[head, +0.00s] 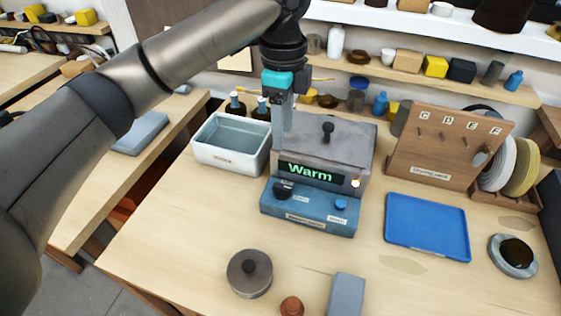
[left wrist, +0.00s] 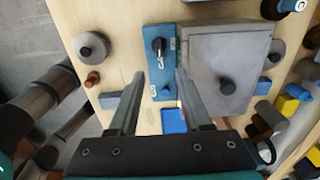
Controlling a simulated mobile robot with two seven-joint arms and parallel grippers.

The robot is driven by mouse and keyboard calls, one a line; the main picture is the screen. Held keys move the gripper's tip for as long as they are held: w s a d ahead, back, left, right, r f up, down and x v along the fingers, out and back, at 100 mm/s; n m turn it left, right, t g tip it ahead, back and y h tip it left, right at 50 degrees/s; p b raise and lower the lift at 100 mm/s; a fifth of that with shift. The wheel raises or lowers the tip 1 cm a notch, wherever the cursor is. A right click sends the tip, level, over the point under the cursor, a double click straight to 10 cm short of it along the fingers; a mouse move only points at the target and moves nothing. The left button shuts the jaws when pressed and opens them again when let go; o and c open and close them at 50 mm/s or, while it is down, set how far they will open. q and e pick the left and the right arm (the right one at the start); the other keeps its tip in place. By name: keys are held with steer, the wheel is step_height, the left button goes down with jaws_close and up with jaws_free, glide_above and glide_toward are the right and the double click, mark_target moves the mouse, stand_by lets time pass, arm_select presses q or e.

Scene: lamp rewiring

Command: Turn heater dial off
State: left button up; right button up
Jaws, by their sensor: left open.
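The heater (head: 320,150) is a grey box with a lid knob and a lit display reading "Warm". Its blue front panel (head: 308,215) carries a black dial (head: 284,190) on the left and a blue knob (head: 340,205) on the right. A small yellow light glows beside the display. My left gripper (head: 283,140) points down above the heater's left side, open and empty. In the left wrist view the dial (left wrist: 158,46) lies just beyond the fingertips (left wrist: 159,74), apart from both. My right gripper is not in view.
A white bin (head: 227,165) stands left of the heater. A blue tray (head: 427,227) and a wooden peg rack (head: 447,148) are to the right. A round dark pot (head: 249,273) and a grey block (head: 345,295) sit in front. The table's left front is clear.

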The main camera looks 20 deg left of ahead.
arm_select(q)
steer(key=b, duration=0.1)
glide_above(282, 186)
step_height(282, 186, down, 7)
steer(key=shift+r, duration=0.2)
step_height(282, 186, down, 8)
steer(key=shift+f+b, duration=0.25)
steer(key=shift+b, duration=0.5)
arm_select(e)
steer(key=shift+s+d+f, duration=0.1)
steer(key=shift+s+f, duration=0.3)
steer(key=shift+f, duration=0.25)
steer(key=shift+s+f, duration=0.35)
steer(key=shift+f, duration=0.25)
arm_select(q)
jaws_close()
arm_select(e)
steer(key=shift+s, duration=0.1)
